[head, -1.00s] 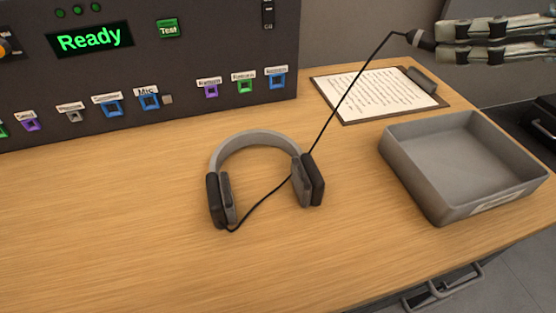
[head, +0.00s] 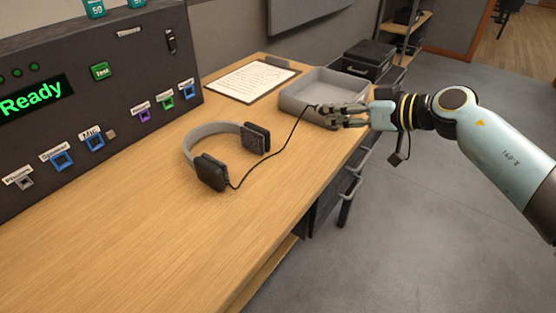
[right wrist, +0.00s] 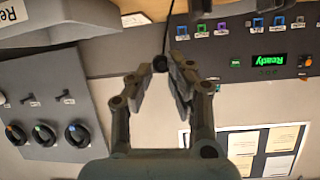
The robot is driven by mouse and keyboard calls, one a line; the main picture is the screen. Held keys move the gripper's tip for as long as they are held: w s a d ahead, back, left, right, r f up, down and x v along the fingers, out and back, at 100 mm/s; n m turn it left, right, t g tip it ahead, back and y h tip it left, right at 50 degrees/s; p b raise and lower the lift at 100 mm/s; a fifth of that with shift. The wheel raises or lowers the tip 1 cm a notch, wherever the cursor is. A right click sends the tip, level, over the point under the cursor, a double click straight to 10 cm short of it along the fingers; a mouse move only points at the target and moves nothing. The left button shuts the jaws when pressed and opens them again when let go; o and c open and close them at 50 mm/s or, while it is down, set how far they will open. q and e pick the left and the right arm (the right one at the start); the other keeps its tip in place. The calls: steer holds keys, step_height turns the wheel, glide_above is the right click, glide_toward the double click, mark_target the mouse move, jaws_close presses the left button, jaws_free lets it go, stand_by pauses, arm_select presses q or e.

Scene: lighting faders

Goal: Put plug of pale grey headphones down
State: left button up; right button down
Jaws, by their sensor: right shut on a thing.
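The pale grey headphones (head: 223,130) with dark ear pads lie on the wooden desk in the head view. Their black cord (head: 273,153) runs from one ear cup up to my right gripper (head: 328,116). My right gripper is shut on the small dark plug (right wrist: 160,64), seen between the fingertips in the right wrist view. In the head view the gripper is in front of the grey tray's near side; the plug itself is mostly hidden by the fingers there. My left gripper is not in view.
A grey open tray (head: 296,103) stands at the desk's far right end. A clipboard with paper (head: 248,82) lies beside it. A dark panel (head: 100,130) with coloured sockets and a green "Ready" display stands along the back. The desk front (head: 200,270) is clear.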

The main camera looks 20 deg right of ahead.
steer(key=b, duration=0.2)
glide_above(288, 173)
step_height(288, 173, down, 7)
steer(key=shift+r, duration=0.1)
step_height(288, 173, down, 4)
steer(key=shift+f+b, duration=0.1)
steer(key=shift+b, duration=0.95)
steer(key=shift+f, duration=0.2)
